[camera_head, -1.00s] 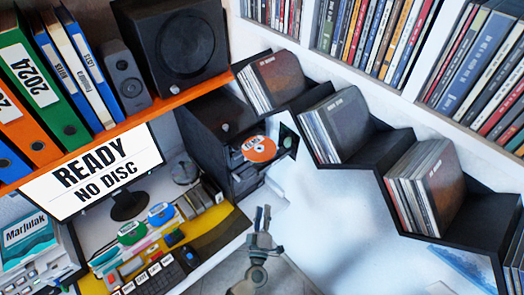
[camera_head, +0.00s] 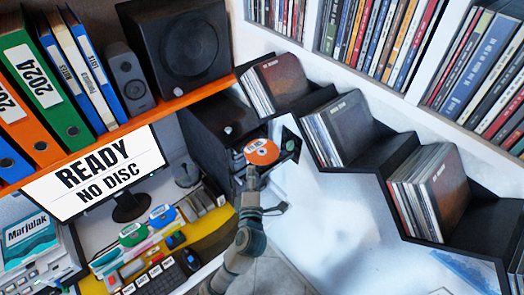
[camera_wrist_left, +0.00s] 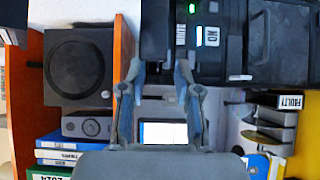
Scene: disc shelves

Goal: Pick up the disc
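The orange disc (camera_head: 262,151) with a white label sits at the front of a black box unit (camera_head: 212,125) in the middle of the head view. My left gripper (camera_head: 250,170) is just below and in front of the disc, close to its lower edge. I cannot tell whether they touch. In the left wrist view, the two fingers of this gripper (camera_wrist_left: 160,75) are apart, with a visible gap between them. The disc cannot be made out in that view. The black unit (camera_wrist_left: 240,40) shows there with a green light and small labels. My right gripper is not in view.
Stepped black shelves with disc cases (camera_head: 340,130) run down the right. An orange shelf (camera_head: 150,122) with binders and a speaker (camera_head: 180,45) is at upper left. A monitor (camera_head: 100,175) reads "READY NO DISC". The pale surface right of my arm is clear.

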